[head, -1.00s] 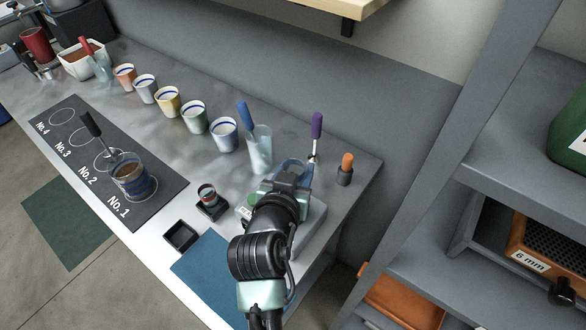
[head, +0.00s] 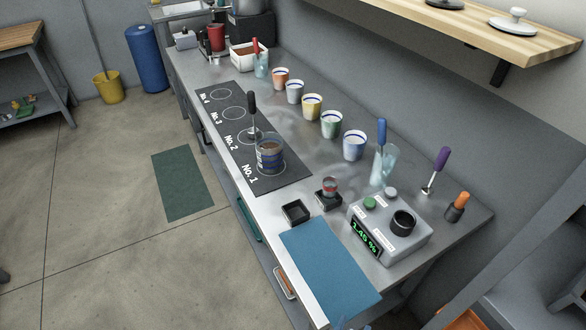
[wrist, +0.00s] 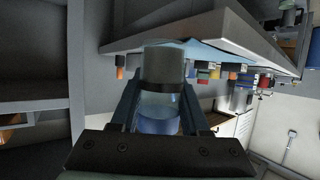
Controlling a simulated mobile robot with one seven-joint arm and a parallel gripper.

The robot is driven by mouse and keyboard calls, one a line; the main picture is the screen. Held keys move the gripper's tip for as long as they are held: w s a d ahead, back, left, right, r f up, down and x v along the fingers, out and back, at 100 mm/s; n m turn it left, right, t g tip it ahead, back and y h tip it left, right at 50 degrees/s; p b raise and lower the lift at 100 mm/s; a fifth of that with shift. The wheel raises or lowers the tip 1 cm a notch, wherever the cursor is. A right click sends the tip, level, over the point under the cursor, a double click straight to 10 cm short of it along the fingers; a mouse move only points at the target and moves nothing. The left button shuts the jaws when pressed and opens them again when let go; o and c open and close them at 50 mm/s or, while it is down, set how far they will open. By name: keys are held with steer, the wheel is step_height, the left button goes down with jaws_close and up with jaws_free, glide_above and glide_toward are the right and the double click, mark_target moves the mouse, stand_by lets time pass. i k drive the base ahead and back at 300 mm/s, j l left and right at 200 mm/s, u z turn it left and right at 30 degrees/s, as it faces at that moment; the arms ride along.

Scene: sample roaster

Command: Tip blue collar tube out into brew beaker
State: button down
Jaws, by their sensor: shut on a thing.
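In the wrist view my gripper (wrist: 160,98) is shut on a clear tube (wrist: 163,66) with a greyish far part and a blue band near the finger bases. What is inside it I cannot tell. This view looks upside down, with the counter at the top and cups below its edge. In the head view the tube and gripper do not show clearly. The brew beaker seems to be the glass beaker (head: 270,158) with brown contents, standing on spot No. 1 of the dark mat. The tube is well apart from the beaker.
A grey meter (head: 408,250) reading about 1.45 % stands at the counter's right, behind a blue mat (head: 328,270). A clear glass with a blue-handled tool (head: 381,165), a purple-handled tool (head: 440,160) and several cups (head: 355,146) line the back. A wooden shelf (head: 470,30) overhangs.

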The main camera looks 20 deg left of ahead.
mark_target(269, 145)
steer(key=i+j, duration=0.1)
steer(key=j, duration=0.35)
steer(key=i+j, duration=0.1)
steer(key=j, duration=0.4)
steer(key=i+j, duration=0.1)
steer(key=j, duration=0.35)
steer(key=i+j, duration=0.1)
steer(key=j, duration=0.4)
steer(key=i, duration=0.55)
